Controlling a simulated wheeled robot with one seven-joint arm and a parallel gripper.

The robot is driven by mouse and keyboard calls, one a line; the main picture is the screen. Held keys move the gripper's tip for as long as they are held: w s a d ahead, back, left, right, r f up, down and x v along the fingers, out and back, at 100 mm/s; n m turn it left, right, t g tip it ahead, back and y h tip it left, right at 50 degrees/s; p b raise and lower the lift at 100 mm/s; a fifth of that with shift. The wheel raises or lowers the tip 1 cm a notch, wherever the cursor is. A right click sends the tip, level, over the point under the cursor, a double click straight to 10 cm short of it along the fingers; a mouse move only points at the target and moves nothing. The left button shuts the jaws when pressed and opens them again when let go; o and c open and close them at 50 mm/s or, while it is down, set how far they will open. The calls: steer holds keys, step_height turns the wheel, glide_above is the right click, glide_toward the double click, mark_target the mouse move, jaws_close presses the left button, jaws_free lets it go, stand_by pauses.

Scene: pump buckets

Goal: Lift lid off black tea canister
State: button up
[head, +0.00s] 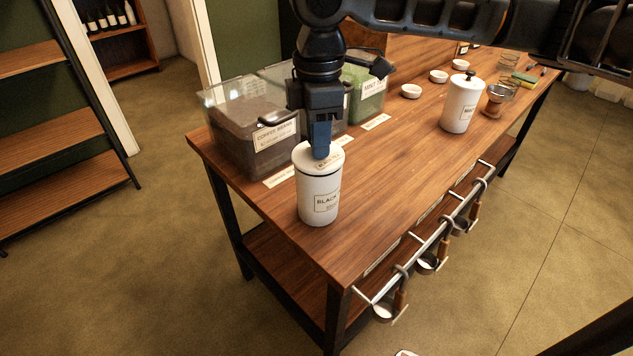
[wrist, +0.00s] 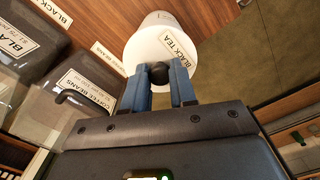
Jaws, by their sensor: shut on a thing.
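The black tea canister (head: 318,200) is white with a label reading "BLACK" and stands upright near the left end of the wooden table. Its white lid (head: 330,163) sits at the top of the canister, with a thin dark line below it. My gripper (head: 320,152) points down from above. Its blue fingers are shut on the knob, which shows between the fingertips in the wrist view (wrist: 159,82). Whether the lid is clear of the rim I cannot tell.
Clear bins, one labelled coffee beans (head: 255,130), stand close behind and left of the canister. A second white canister (head: 461,105), small white bowls (head: 411,91) and a brown cup (head: 495,100) stand further right. A rail with hanging scoops (head: 430,255) runs along the front edge.

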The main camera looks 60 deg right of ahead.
steer(key=shift+r+p, duration=1.7)
steer(key=shift+r, duration=0.25)
